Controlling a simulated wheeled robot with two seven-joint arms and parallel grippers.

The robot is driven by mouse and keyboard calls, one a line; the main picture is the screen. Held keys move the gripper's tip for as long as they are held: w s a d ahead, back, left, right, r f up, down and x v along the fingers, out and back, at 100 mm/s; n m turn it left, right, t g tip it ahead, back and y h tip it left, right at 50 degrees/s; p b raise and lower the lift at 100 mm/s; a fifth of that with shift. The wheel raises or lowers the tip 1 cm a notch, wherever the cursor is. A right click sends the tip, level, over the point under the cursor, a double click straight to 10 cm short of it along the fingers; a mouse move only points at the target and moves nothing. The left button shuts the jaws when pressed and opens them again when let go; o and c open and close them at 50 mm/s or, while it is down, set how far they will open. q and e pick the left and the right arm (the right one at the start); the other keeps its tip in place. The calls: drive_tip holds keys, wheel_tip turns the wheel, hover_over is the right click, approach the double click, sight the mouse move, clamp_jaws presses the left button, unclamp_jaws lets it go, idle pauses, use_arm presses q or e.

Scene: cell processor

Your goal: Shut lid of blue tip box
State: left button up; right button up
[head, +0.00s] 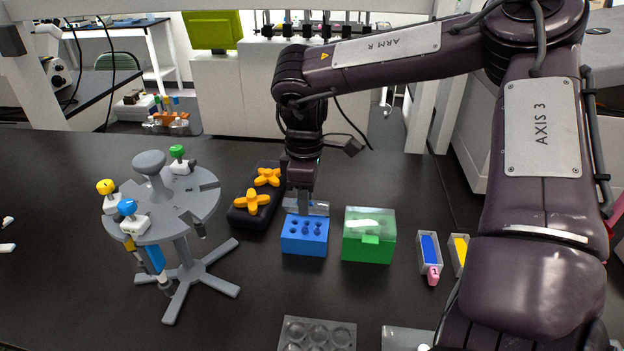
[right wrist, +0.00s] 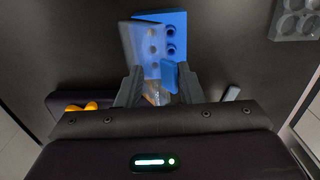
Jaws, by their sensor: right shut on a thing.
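The blue tip box (head: 304,240) stands on the dark bench in the middle of the head view, with its well holes showing. Its clear lid (head: 313,208) is raised at the back edge of the box. My right gripper (head: 303,205) comes down from above behind the box and is shut on the lid; its fingertips are partly hidden in the head view. In the right wrist view, the see-through lid (right wrist: 138,45) covers part of the blue box (right wrist: 174,40), and a blue tab sits between the fingers (right wrist: 158,82). My left gripper is not in view.
A green tip box (head: 368,240) with a clear lid stands close to the right. A black holder with orange pieces (head: 252,203) is just to the left. A grey pipette stand (head: 165,215) stands further left. Clear well plates (head: 316,333) lie at the front.

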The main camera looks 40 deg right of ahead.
drive_tip(key=shift+r, duration=0.1)
drive_tip(key=r+p, duration=0.1)
drive_tip(key=s+a+r, duration=0.1)
drive_tip(key=r, duration=0.1)
drive_tip(key=r+p, duration=0.1)
drive_tip(key=r, duration=0.1)
drive_tip(key=shift+s+a+p, duration=0.2)
drive_tip(key=shift+a+p, duration=0.15)
drive_tip(key=shift+f, duration=0.1)
idle(0.9)
